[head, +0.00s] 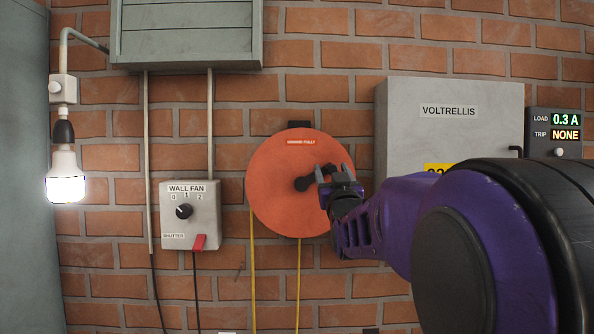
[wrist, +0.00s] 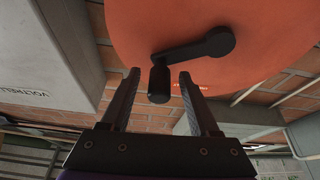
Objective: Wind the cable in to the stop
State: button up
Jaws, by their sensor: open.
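The cable reel is a round orange disc (head: 275,200) on the brick wall, with a small label near its top. Yellow cable (head: 252,280) hangs in two strands below it. A black crank arm (wrist: 195,47) runs from the reel's hub to a black handle knob (wrist: 158,86). In the head view the hub (head: 302,184) shows, but my gripper partly covers the crank. My gripper (head: 334,173) is open in front of the reel's right half. In the wrist view its fingers (wrist: 160,74) stand either side of the knob, with a visible gap on both sides.
A grey VOLTRELLIS cabinet (head: 450,100) stands close right of the reel, with a load and trip display (head: 556,132) beyond it. A wall fan switch box (head: 190,215) is on the left, and a lit lamp (head: 65,187) at far left. A grey shuttered box (head: 186,35) is above.

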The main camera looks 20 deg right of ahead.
jog(key=shift+w+d+r, duration=0.1)
jog(key=shift+w+r, duration=0.1)
jog(key=shift+w, duration=0.1)
grip_shut()
dwell(1.4)
